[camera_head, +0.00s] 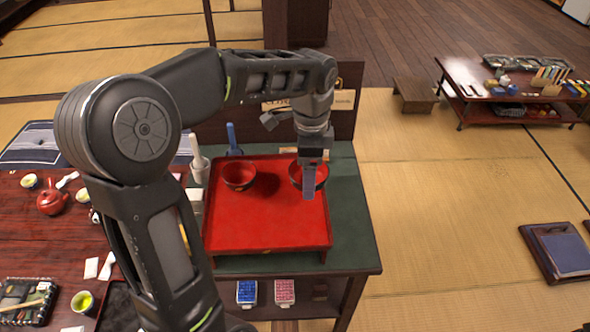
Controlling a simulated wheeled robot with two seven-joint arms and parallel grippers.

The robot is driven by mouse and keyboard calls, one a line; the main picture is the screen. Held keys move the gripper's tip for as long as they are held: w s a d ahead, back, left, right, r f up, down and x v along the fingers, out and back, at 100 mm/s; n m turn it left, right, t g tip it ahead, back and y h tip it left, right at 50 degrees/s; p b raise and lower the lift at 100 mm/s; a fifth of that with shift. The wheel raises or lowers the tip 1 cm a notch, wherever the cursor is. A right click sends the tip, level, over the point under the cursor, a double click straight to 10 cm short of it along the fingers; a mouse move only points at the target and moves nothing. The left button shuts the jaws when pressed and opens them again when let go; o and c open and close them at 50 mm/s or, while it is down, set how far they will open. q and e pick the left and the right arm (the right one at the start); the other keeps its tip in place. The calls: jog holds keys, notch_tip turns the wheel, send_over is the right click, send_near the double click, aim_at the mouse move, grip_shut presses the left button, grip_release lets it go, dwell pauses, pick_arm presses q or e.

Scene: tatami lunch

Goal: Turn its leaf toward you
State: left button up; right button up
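A red tray (262,225) lies on a green-topped stand. Two bowls, red inside with dark outsides, stand in its back half: a left bowl (239,176) and a right bowl (321,172). I cannot make out a leaf on either bowl. My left gripper (310,192) points down at the right bowl and covers much of it. One grey-blue finger shows in front of that bowl. Whether it touches the bowl, and how far apart the fingers are, I cannot tell. My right gripper is not in view.
The green top (352,225) has bare room right of the tray. White and blue upright items (234,139) stand behind its left side. A dark panel (346,108) rises behind. A low red table (28,238) with teaware is at left.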

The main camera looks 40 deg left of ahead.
pick_arm(q)
jog(key=w+d+f+n, duration=0.7)
jog(key=d+n, duration=0.3)
jog(key=n, duration=0.1)
jog(key=shift+w, duration=0.3)
jog(key=shift+r, duration=0.1)
